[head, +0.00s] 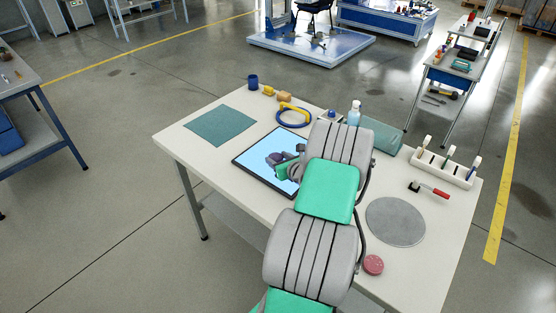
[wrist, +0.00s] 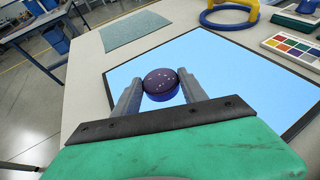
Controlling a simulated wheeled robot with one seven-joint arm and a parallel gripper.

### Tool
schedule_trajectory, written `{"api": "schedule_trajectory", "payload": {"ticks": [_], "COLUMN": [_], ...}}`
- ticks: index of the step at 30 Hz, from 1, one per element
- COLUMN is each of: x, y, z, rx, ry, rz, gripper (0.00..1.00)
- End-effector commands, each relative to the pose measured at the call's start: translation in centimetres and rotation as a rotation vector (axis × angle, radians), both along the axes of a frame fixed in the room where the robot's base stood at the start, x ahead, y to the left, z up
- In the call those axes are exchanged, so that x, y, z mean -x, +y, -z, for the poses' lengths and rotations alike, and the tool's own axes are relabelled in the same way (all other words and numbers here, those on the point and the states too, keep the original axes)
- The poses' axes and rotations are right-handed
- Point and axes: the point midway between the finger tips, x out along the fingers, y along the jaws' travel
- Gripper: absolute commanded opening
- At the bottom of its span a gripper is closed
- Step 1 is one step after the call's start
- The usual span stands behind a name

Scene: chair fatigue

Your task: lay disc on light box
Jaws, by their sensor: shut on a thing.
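The light box (head: 262,153) is a flat panel with a bright pale-blue face and a black frame, lying on the white workbench; it also fills much of the wrist view (wrist: 225,65). My gripper (wrist: 160,88) is shut on a dark purple speckled disc (wrist: 161,83), one finger on each side of it. The disc is over the light box's lit face. I cannot tell whether its underside touches the face. In the head view my gripper (head: 283,160) is over the light box, and my arm covers the box's right part.
A teal mat (head: 220,126) lies left of the light box. A blue ring with a yellow handle (head: 293,116) is behind it. A grey round plate (head: 396,221), a pink disc (head: 373,265), a red-handled tool (head: 430,189) and a white rack (head: 444,168) are at the right.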

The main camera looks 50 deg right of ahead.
Motion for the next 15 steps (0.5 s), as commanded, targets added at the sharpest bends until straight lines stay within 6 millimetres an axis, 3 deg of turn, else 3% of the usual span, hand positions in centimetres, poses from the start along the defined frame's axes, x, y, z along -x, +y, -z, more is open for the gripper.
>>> {"api": "schedule_trajectory", "payload": {"ticks": [3, 12, 13, 15], "x": [0.0, 0.0, 0.0, 0.0], "y": [-0.06, -0.04, -0.04, -0.04], "z": [1.02, 1.45, 1.38, 1.33], "rx": [0.001, 0.001, 0.002, 0.001], "ry": [-0.001, -0.002, 0.0, -0.001], "rz": [0.0, 0.0, -0.001, 0.0], "gripper": [0.08, 0.08, 0.51, 0.57]}}
